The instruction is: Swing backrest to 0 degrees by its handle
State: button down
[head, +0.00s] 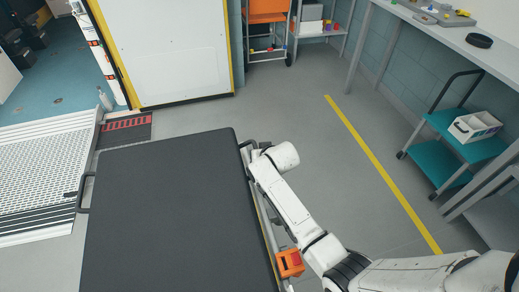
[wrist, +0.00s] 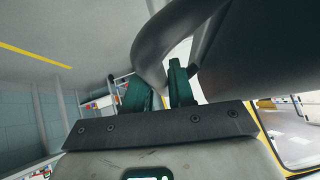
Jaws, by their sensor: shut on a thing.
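The backrest (head: 165,210) is a large dark grey panel in the lower middle of the head view. I cannot tell its exact angle. A dark handle (head: 246,144) sticks out at its far right corner. My arm reaches in from the lower right, and its end is beside this handle; my fingers are mostly hidden in the head view. In the wrist view my gripper (wrist: 160,88) has two green fingers on either side of the curved grey handle (wrist: 152,55), shut on it. The dark panel fills the upper right there.
A second handle (head: 83,192) is on the panel's left side. An orange box (head: 290,263) sits on the right rail. A metal ramp (head: 45,175) lies left. A teal cart (head: 455,150) stands right. Grey floor right of the panel, around the yellow line (head: 380,170), is clear.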

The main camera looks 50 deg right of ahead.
jog(key=shift+g+y, duration=0.3)
jog(key=shift+g, duration=0.2)
notch_tip(320, 180, down, 4)
jog(key=shift+f+b, duration=0.25)
jog(key=shift+b, duration=0.3)
jog(key=c, duration=1.1)
grip_release()
jog(key=shift+o, duration=0.2)
jog(key=shift+w, duration=0.1)
jog(key=shift+r, duration=0.1)
